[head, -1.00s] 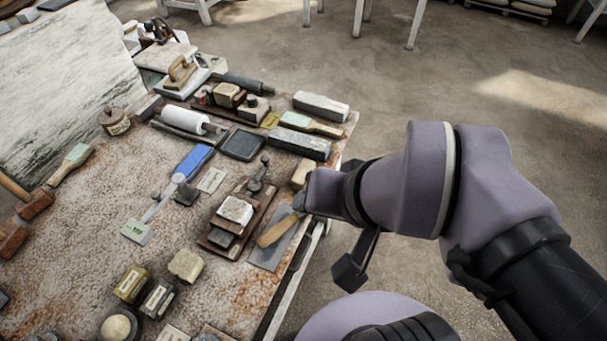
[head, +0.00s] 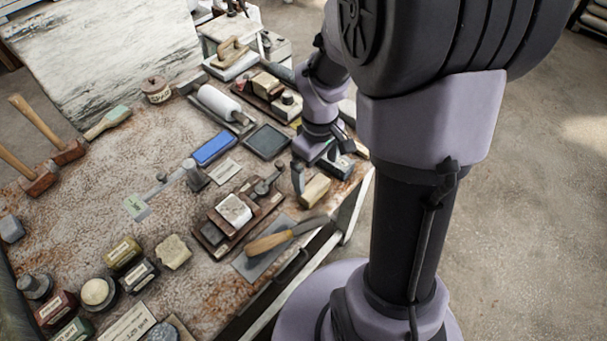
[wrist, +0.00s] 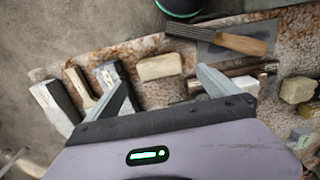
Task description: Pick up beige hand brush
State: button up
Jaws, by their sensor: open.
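A beige block, which looks like the beige hand brush (head: 315,189), lies near the table's right edge. It also shows in the wrist view (wrist: 160,66), just beyond and between my fingertips. My gripper (head: 322,168) is open and empty above the table, just behind the block in the head view. In the wrist view my gripper (wrist: 158,75) has its two fingers spread wide, one to each side of the block. I see no contact with it. Its bristles cannot be made out.
A wooden-handled tool (head: 285,236) lies on a grey plate in front of the block. A dark rectangular tray (head: 267,141) and a blue block (head: 214,148) are to the left. Long grey blocks (wrist: 54,104) lie beside my left finger. Open floor is right of the table.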

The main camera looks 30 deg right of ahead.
aim_at(315, 186)
notch_tip(315, 186, down, 4)
jog(key=shift+f+b, duration=0.1)
jog(key=shift+b, duration=0.5)
jog(key=f+b, duration=0.2)
jog(key=f, duration=0.1)
jog(key=f+b, duration=0.1)
jog(key=f, duration=0.1)
jog(key=shift+w, duration=0.25)
jog(key=shift+r, duration=0.2)
jog(key=shift+c, duration=0.4)
jog(key=c, duration=1.3)
jog(key=shift+o, duration=0.2)
jog(key=shift+r+p, duration=0.55)
jog(key=shift+r, duration=0.05)
notch_tip(315, 186, up, 3)
jog(key=shift+f+p, duration=0.15)
jog(key=shift+p, duration=0.7)
jog(key=s+a+r+b, duration=0.1)
jog(key=s+a+b, duration=0.7)
jog(key=s, duration=0.5)
jog(key=shift+s+a, duration=0.2)
jog(key=shift+s, duration=0.2)
jog(key=o, duration=0.8)
jog(key=shift+w, duration=0.1)
jog(key=c, duration=0.6)
